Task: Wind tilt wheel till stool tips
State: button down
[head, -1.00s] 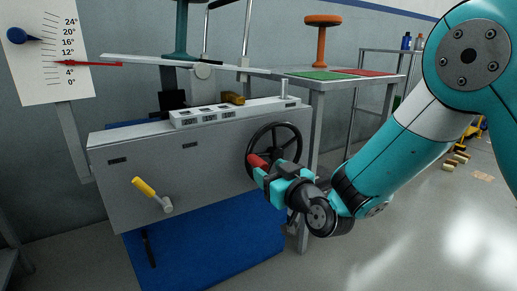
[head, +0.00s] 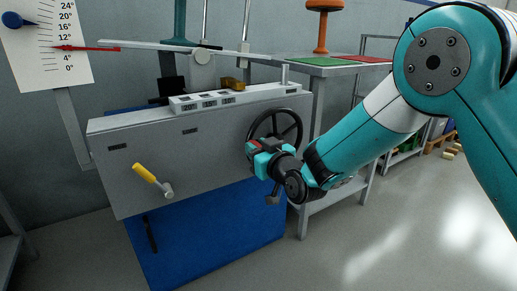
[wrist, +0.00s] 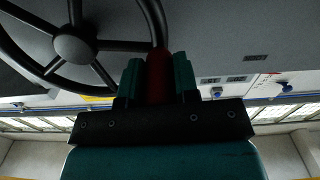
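The black tilt wheel (head: 298,121) is on the front of a grey cabinet (head: 220,160). Its red handle (wrist: 159,75) is at the lower left of the rim in the head view. My gripper (head: 258,150) is shut on this handle, with a teal finger on each side in the wrist view. Above the cabinet, a white tilt plate (head: 150,45) slopes down to the right. A teal stool post (head: 180,20) stands on it; its seat is out of view. The red needle (head: 85,48) points near 8° on the dial board (head: 75,78); a blue marker (head: 14,20) sits around 17°.
A yellow-handled lever (head: 146,173) sticks out of the cabinet's left front. At right, a table with green (head: 320,61) and red (head: 365,58) pads carries an orange stool (head: 321,30).

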jog(key=shift+w+d+r+m+p, duration=0.15)
jog(key=shift+d+r+m+p, duration=0.05)
jog(key=shift+r+m+p, duration=0.7)
jog(key=shift+d+m, duration=0.1)
jog(key=shift+m, duration=0.3)
jog(key=c, duration=0.9)
grip_release()
jog(key=shift+o, duration=0.2)
